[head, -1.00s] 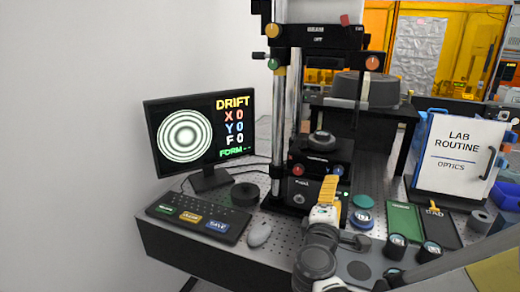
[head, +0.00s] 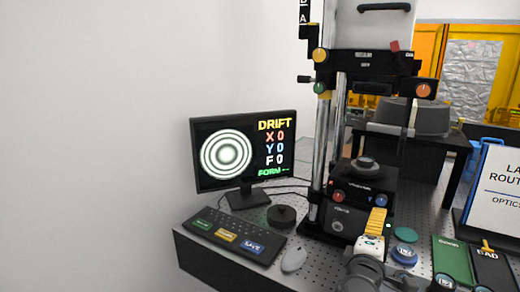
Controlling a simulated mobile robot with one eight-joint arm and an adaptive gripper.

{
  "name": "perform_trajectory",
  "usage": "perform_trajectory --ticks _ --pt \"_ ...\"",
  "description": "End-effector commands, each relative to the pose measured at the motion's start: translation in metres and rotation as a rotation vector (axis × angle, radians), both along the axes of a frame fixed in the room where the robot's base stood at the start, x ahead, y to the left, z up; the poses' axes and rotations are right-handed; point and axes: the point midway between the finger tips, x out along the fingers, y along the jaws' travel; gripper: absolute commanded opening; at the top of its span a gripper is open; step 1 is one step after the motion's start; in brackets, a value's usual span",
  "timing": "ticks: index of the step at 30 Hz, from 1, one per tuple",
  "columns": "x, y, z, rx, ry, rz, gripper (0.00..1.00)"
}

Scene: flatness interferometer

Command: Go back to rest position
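My gripper (head: 377,219) shows at the lower right of the middle, seen from behind, with yellow finger parts above a white and grey wrist. It is in front of the black lower stage of the interferometer (head: 362,185), close to its blue knob (head: 381,200). I cannot tell whether it touches the stage. The fingertips are not clear, so I cannot tell whether it is open or shut, and no held object shows. The monitor (head: 243,150) shows centred rings, DRIFT with X 0, Y 0, F 0, and a green FORM line.
A keyboard (head: 235,235) with coloured keys, a mouse (head: 293,260) and a black puck (head: 281,216) lie left of my arm. Right of it are blue and green round pieces, a green tray (head: 451,262), a BAD tray and a LAB ROUTINE sign (head: 501,192).

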Motion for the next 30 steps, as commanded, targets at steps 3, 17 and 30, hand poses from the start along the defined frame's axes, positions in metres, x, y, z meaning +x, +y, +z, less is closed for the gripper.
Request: perform_trajectory --ticks 3,17,30 --pt "-0.022 -0.008 -0.015 0.262 0.006 -0.060 0.50" --pt "-0.150 0.097 -0.077 1.469 0.129 -0.354 0.50" --pt "-0.165 0.120 -0.075 1.605 0.155 -0.384 0.50"
